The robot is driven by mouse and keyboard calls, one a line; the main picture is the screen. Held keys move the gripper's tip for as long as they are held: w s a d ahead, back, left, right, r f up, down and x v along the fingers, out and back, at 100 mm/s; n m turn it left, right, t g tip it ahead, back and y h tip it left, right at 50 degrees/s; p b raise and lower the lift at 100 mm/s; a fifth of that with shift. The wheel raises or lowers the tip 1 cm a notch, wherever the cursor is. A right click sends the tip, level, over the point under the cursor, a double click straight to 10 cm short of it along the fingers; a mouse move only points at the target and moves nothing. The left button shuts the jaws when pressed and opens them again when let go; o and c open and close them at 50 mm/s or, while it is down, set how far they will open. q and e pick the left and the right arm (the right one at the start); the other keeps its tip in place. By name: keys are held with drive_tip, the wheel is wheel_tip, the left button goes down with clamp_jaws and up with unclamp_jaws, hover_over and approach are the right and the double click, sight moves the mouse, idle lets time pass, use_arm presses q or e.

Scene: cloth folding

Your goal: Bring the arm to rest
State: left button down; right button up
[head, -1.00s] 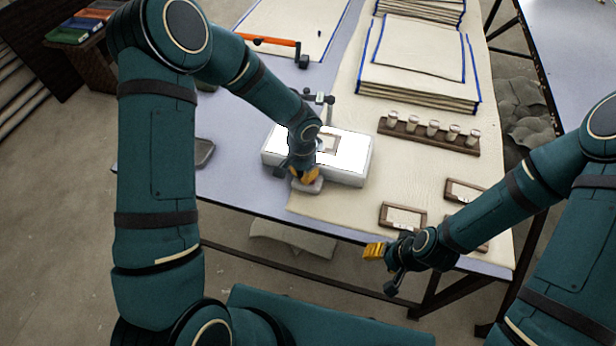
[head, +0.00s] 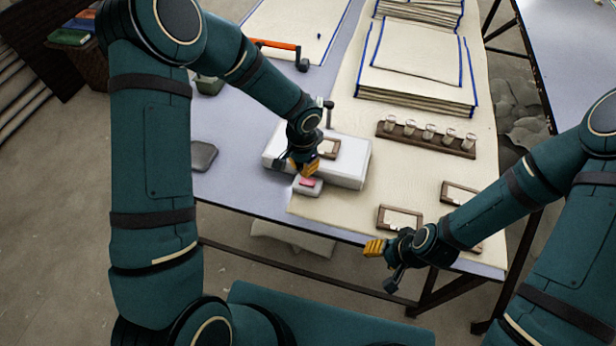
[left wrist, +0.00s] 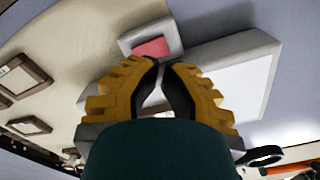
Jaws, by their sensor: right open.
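My left gripper (head: 306,168) hangs over the front edge of a white box with a bright top (head: 350,172). In the left wrist view its yellow fingers (left wrist: 158,64) come together at the tips with nothing seen between them. A small grey-white block with a pink top (head: 308,186) lies just in front of the fingers, apart from them. The block also shows beyond the fingertips in the left wrist view (left wrist: 152,47). My right gripper (head: 375,248) is open and empty just off the table's front edge.
On the cream cloth (head: 345,212) are a rack of small jars (head: 427,136), small framed cards (head: 400,218) and a stack of folded cloths (head: 415,75). A grey pad (head: 203,155) lies at left. An orange-handled tool (head: 277,44) lies farther back.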

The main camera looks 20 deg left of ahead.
use_arm(q)
drive_tip(key=shift+r+p, duration=0.45)
drive_tip(key=shift+r, duration=0.5)
drive_tip(key=s+d+f+n+h, duration=0.1)
drive_tip(key=s+d+f, duration=0.1)
drive_tip(key=s, duration=0.1)
drive_tip(key=s+d+f+n+h, duration=0.1)
drive_tip(key=s, duration=0.2)
drive_tip(key=s+d+f+n+h, duration=0.1)
drive_tip(key=s+d+f+h, duration=0.1)
drive_tip(key=s, duration=0.2)
drive_tip(key=shift+d+f+n, duration=0.3)
drive_tip(key=shift+f, duration=0.05)
drive_tip(key=s+a+f+n+t, duration=0.1)
drive_tip(key=s+f+n, duration=0.1)
drive_tip(key=s+n, duration=0.2)
drive_tip(key=shift+s+f, duration=0.15)
drive_tip(key=shift+s, duration=0.95)
